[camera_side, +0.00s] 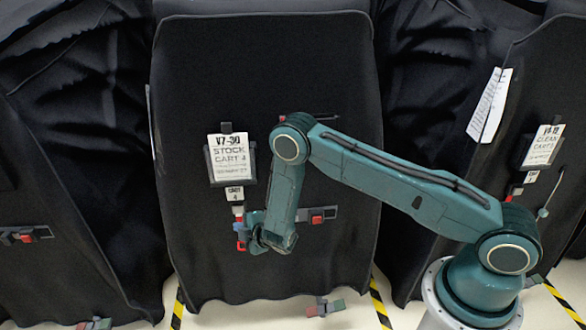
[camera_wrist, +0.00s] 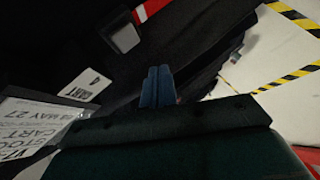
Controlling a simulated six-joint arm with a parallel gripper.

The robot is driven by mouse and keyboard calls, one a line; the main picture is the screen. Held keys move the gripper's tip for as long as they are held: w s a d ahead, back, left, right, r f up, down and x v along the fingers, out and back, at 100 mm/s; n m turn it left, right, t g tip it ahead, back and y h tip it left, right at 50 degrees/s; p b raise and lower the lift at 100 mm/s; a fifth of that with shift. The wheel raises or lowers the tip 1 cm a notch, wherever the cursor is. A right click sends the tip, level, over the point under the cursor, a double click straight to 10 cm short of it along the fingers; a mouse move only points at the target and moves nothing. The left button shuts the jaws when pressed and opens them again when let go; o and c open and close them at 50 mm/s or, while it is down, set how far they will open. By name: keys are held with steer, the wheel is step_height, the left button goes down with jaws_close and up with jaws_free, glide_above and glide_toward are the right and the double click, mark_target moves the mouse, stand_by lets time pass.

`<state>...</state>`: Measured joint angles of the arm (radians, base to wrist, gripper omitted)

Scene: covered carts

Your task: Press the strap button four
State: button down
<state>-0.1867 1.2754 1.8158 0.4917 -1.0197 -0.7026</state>
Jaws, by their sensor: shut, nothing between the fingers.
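My gripper (camera_side: 243,232) is at the front of the middle black cover, just below a small white tag (camera_side: 235,193) that seems to read CART 4. Its blue fingers are shut and empty in the wrist view (camera_wrist: 157,88). A red button on a grey buckle (camera_side: 317,216) sits on the strap to the right of my gripper. Which of these is button four I cannot tell. In the wrist view, a grey and red buckle (camera_wrist: 122,35) lies ahead of the fingertips, apart from them.
A STOCK CART 4 sign (camera_side: 229,158) hangs above the tag. Black covered carts stand on both sides, the right one with a CLEAN CART sign (camera_side: 543,145). Yellow-black tape (camera_side: 379,303) marks the pale floor.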

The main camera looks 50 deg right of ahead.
mark_target(235, 212)
steer(key=shift+w+d, duration=1.5)
steer(key=shift+w+d, duration=0.7)
steer(key=shift+d, duration=0.05)
stand_by(2.8)
steer(key=shift+s+a, duration=0.1)
steer(key=shift+a, duration=0.05)
steer(key=shift+s+a, duration=0.6)
steer(key=shift+s+a, duration=0.1)
steer(key=shift+s+a, duration=1.65)
steer(key=shift+s, duration=0.05)
